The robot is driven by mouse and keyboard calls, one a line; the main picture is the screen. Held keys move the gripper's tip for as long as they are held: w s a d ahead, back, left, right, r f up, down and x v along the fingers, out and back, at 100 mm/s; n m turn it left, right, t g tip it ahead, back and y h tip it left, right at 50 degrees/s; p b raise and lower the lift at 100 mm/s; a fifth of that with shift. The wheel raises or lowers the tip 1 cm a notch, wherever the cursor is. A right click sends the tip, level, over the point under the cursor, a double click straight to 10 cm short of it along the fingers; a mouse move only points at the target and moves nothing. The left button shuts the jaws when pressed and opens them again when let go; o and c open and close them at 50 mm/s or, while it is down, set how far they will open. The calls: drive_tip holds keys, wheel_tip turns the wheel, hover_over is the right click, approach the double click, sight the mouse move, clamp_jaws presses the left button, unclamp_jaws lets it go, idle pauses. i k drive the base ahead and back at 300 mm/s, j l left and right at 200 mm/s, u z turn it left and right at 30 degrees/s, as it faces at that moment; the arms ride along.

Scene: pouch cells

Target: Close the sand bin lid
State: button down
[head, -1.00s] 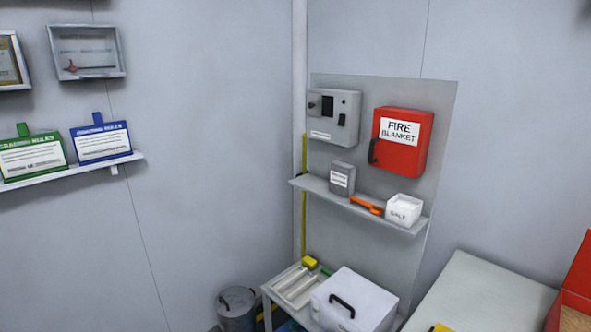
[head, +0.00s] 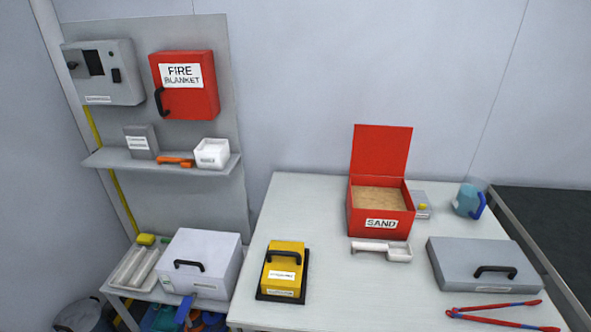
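The red sand bin (head: 381,221) stands toward the back of the white table, with a "SAND" label on its front. Its red lid (head: 381,150) stands upright at the back edge, open. Sand (head: 379,197) shows inside the bin. My gripper is not in the head view.
A white scoop (head: 384,249) lies just in front of the bin. A yellow case (head: 283,270) stands to the left, and a grey case (head: 484,264) to the right. Red-and-blue tongs (head: 497,312) lie at the front right; a blue jug (head: 468,201) stands at the back right.

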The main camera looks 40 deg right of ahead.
sight(382, 150)
drive_tip(key=z, duration=1.1)
drive_tip(key=i, duration=0.1)
